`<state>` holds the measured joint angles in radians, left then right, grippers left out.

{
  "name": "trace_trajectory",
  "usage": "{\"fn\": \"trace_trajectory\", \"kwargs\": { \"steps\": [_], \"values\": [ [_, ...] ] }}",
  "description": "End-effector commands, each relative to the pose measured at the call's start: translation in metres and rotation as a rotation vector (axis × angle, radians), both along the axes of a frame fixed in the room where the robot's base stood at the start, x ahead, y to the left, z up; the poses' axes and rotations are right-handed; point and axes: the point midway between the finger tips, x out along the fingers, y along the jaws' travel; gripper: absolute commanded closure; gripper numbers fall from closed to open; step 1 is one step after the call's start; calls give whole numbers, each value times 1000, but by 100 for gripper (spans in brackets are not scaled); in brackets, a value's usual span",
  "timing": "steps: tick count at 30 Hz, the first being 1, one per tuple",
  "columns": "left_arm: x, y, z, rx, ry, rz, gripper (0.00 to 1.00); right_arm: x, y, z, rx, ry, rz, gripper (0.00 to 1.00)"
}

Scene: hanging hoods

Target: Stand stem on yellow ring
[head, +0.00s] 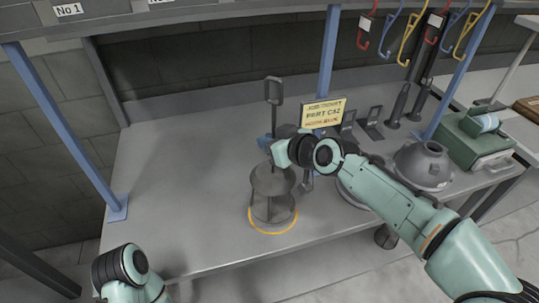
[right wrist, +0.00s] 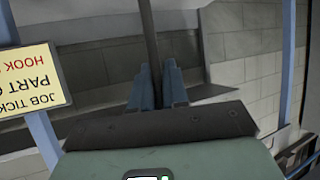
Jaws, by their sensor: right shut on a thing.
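The stem (head: 274,92) is a dark grey upright rod with a squared loop at its top and a body of round grey discs joined by posts below. My right gripper (head: 268,143) is shut on the rod, below the loop. In the right wrist view the blue fingers (right wrist: 157,85) close around the rod (right wrist: 149,30). The yellow ring (head: 264,233) lies on the bench, around the foot of the body. The stem looks upright; whether its foot touches the bench I cannot tell. My left gripper is out of view; only part of that arm shows at lower left.
The grey bench (head: 170,190) is clear on the left. A yellow job ticket sign (head: 323,113) stands behind the gripper. To the right are a grey dome hood (head: 424,165) and a green case (head: 473,140). Coloured hooks (head: 411,38) hang above. Blue posts (head: 65,130) rise from the bench.

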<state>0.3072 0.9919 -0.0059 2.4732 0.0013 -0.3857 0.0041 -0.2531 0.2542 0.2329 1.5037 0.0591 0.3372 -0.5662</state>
Motion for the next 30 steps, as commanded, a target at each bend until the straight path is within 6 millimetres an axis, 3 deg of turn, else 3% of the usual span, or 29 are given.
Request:
{"fn": "trace_trajectory", "kwargs": {
  "steps": [7,19,20,21,30],
  "values": [
    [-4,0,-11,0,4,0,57,0,0,-36,1,2,-1,100],
    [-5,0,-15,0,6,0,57,0,0,-41,1,-1,0,100],
    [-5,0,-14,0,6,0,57,0,0,-41,-1,2,1,76],
    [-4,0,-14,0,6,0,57,0,0,-41,-1,2,1,63],
    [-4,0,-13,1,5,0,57,0,0,-40,-1,2,1,60]
  ]
}}
